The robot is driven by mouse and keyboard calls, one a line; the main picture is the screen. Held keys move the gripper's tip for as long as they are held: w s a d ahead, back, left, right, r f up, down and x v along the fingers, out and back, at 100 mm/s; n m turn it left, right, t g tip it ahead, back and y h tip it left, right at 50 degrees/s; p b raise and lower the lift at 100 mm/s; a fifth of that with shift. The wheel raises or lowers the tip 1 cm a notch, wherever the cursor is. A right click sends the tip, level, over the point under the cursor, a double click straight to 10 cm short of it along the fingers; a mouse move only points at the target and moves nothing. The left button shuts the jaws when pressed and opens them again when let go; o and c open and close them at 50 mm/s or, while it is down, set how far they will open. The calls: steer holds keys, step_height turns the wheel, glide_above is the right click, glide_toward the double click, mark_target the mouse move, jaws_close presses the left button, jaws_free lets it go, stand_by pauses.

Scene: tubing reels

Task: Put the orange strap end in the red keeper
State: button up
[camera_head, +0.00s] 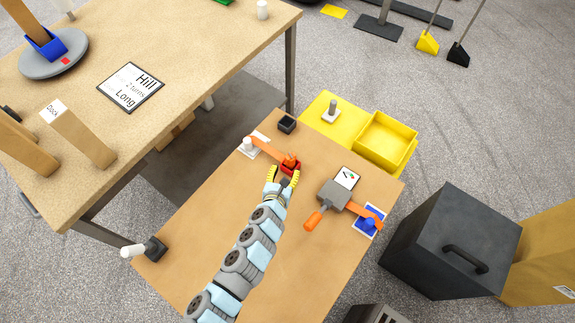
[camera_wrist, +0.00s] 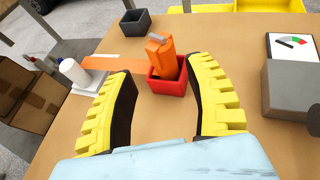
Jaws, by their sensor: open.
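The red keeper (camera_head: 290,167) is a small open box on the lower wooden table; it also shows in the wrist view (camera_wrist: 167,84). The orange strap end (camera_head: 290,159) is a chunky block, tilted, with its lower part inside the keeper's walls in the wrist view (camera_wrist: 160,56). I cannot tell whether it touches the keeper's floor. The flat orange strap (camera_wrist: 120,63) runs left from it to a white post (camera_wrist: 74,72). My gripper (camera_head: 284,174) is open, its yellow fingers spread on the near side of the keeper, with nothing between them.
A dark open box (camera_head: 287,124) stands behind the keeper. To the right are a grey block with an orange handle (camera_head: 334,196), a gauge card (camera_head: 347,178) and a blue part on a card (camera_head: 369,222). Yellow bins (camera_head: 385,139) stand at the back.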

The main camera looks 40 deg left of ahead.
steer(key=shift+v, duration=2.2)
steer(key=shift+w, duration=0.1)
